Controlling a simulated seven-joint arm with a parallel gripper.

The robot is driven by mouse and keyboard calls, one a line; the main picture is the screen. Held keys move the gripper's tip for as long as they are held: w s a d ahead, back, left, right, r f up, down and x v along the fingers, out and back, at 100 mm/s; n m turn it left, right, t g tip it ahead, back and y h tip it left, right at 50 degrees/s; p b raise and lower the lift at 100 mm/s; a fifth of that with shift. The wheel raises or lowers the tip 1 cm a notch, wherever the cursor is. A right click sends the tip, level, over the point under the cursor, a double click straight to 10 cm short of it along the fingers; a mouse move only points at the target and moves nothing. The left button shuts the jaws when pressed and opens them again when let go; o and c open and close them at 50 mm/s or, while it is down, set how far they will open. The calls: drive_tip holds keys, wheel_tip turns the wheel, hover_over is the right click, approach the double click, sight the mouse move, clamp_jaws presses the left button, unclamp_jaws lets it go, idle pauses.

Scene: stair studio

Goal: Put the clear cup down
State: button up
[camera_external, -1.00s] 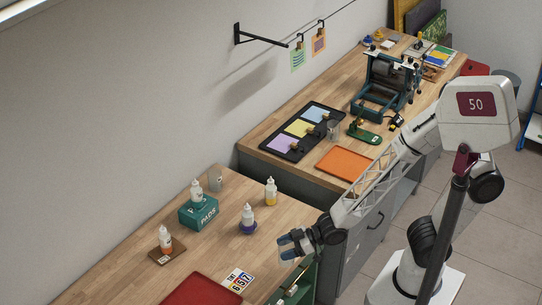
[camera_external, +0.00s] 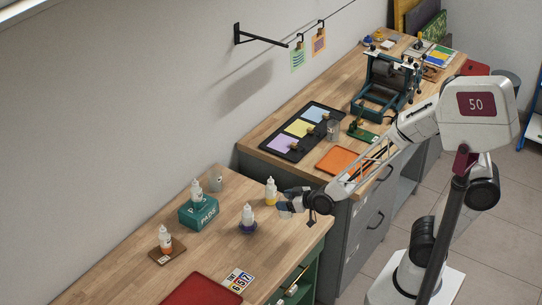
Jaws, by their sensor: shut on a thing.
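My gripper (camera_external: 285,208) is above the right part of the near bench, to the right of the yellow-banded bottle (camera_external: 270,192) in the picture. It is shut on the clear cup, which is so see-through and small here that its outline is hard to make out against the fingers. Whether the held cup touches the bench top cannot be told. Another clear cup-like vessel (camera_external: 215,182) stands behind the teal box, and one more (camera_external: 333,131) stands on the far bench.
On the near bench (camera_external: 120,279) are a teal box (camera_external: 199,212) with a bottle on it, a purple-based bottle (camera_external: 247,218), an orange-banded bottle (camera_external: 165,240) on a brown board, a number card (camera_external: 238,280) and a red tray (camera_external: 205,292). Bare wood lies near the front right edge.

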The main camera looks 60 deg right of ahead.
drive_tip(key=s+d+m+g+h, duration=0.1)
drive_tip(key=d+m+h, duration=0.5)
drive_tip(key=d, duration=1.3)
drive_tip(key=s+d+m+g+h, duration=0.1)
drive_tip(key=d+m+g+h, duration=0.3)
drive_tip(key=d, duration=1.5)
drive_tip(key=m+h, duration=0.2)
drive_tip(key=shift+h, duration=0.4)
drive_tip(key=shift+w, duration=0.1)
drive_tip(key=w+d, duration=0.3)
drive_tip(key=w, duration=0.4)
drive_tip(key=w+d+f, duration=0.1)
drive_tip(key=w+d, duration=0.2)
drive_tip(key=w, duration=0.4)
drive_tip(key=shift+w+f, duration=0.25)
drive_tip(key=shift+w, duration=0.15)
